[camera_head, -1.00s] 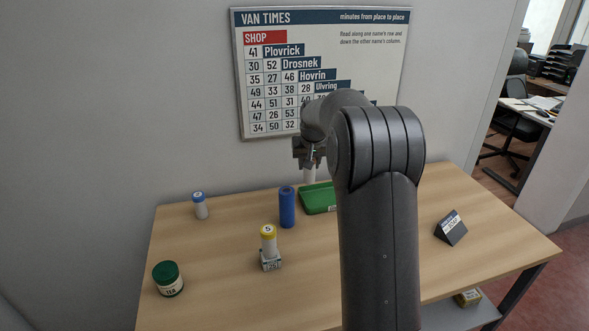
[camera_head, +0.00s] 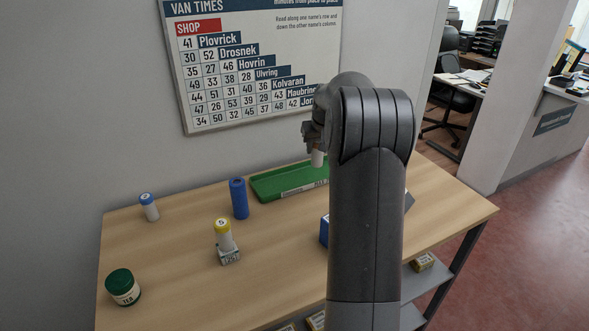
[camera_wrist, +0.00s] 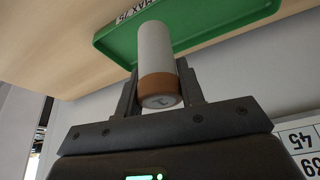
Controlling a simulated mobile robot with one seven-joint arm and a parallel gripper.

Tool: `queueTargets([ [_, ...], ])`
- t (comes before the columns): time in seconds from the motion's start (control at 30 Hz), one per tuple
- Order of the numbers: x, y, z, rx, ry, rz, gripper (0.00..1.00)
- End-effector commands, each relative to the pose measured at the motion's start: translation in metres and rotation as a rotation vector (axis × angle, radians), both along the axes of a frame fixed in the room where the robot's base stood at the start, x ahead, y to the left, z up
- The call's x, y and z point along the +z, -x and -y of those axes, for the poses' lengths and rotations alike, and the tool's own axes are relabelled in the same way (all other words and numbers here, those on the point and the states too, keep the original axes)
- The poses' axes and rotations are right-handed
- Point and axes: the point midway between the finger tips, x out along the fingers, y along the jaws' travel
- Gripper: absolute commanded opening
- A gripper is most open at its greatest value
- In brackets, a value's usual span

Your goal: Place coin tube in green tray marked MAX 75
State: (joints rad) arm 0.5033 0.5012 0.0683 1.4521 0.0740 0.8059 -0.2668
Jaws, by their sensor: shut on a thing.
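A white coin tube with a brown cap (camera_wrist: 158,70) is between my gripper's fingers (camera_wrist: 157,85), shut on it. In the head view the tube (camera_head: 317,158) hangs below my gripper (camera_head: 314,142), which is partly hidden by my arm. The green tray (camera_head: 283,181) lies at the back of the counter, its right part hidden behind my arm. In the wrist view the tray (camera_wrist: 118,40) shows beyond the tube with a "MAX 75" label. The tube appears to be above the tray's right side; contact cannot be told.
A blue object (camera_head: 324,230) is partly behind my arm. A wall board (camera_head: 250,70) stands behind.

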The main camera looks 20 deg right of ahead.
Motion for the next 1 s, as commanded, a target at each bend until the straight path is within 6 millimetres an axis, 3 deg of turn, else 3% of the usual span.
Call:
queueTargets([
  [0.2, -0.032, -0.039, -0.037, 0.005, -0.001, -0.003, 0.08],
  [0.4, -0.050, -0.062, -0.056, 0.002, 0.001, -0.001, 0.08],
  [0.57, -0.056, -0.067, -0.060, 0.001, 0.000, -0.001, 0.08],
  [0.83, -0.092, -0.066, -0.060, 0.001, 0.000, -0.003, 0.08],
  [1.0, -0.093, -0.066, -0.060, 0.001, 0.001, 0.000, 0.08],
])
